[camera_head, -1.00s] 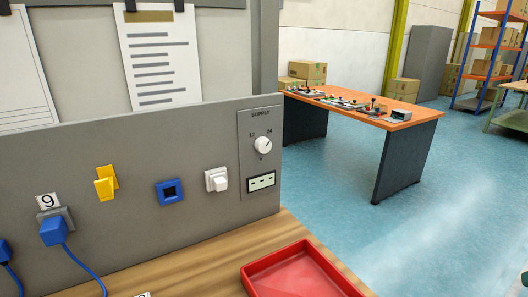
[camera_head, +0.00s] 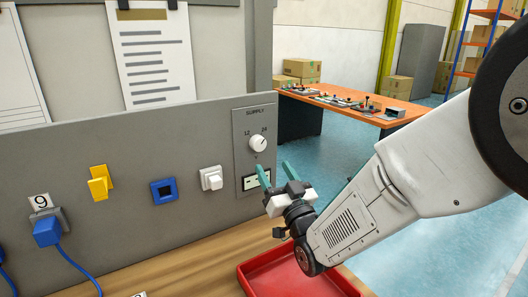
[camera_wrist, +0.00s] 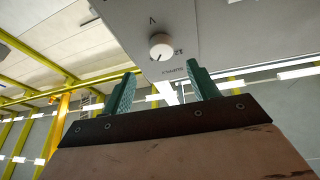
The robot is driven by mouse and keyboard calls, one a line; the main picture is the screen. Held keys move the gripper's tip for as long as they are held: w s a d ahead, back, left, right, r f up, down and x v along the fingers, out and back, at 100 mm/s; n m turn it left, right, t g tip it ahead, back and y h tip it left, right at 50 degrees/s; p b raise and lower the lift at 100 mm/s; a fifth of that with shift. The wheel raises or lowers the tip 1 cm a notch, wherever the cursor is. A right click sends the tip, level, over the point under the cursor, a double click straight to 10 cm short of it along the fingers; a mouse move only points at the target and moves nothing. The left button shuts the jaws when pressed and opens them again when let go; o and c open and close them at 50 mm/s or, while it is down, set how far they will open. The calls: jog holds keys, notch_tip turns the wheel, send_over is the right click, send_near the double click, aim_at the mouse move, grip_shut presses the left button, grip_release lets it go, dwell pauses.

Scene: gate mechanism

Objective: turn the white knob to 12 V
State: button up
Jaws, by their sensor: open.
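The white knob (camera_head: 258,143) sits on the grey supply panel (camera_head: 243,128) at the right end of the upright board, between the printed marks 12 at its upper left and 24 at its upper right. It also shows in the wrist view (camera_wrist: 161,46), beyond the fingers. A small display (camera_head: 252,183) is below the knob, partly covered by a finger. My gripper (camera_head: 273,173) is open and empty, with green fingers, below and slightly right of the knob and apart from it. The fingers also show in the wrist view (camera_wrist: 160,92).
A white switch (camera_head: 211,178), a blue square socket (camera_head: 163,190) and a yellow lever (camera_head: 100,183) are on the board left of the knob. A red tray (camera_head: 290,278) lies on the wooden bench below my gripper. An orange table (camera_head: 350,108) stands behind at the right.

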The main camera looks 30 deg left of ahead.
aim_at(260, 146)
jog(key=x, duration=0.7)
jog(key=shift+a+r, duration=0.1)
jog(key=shift+a, duration=0.2)
jog(key=c, duration=1)
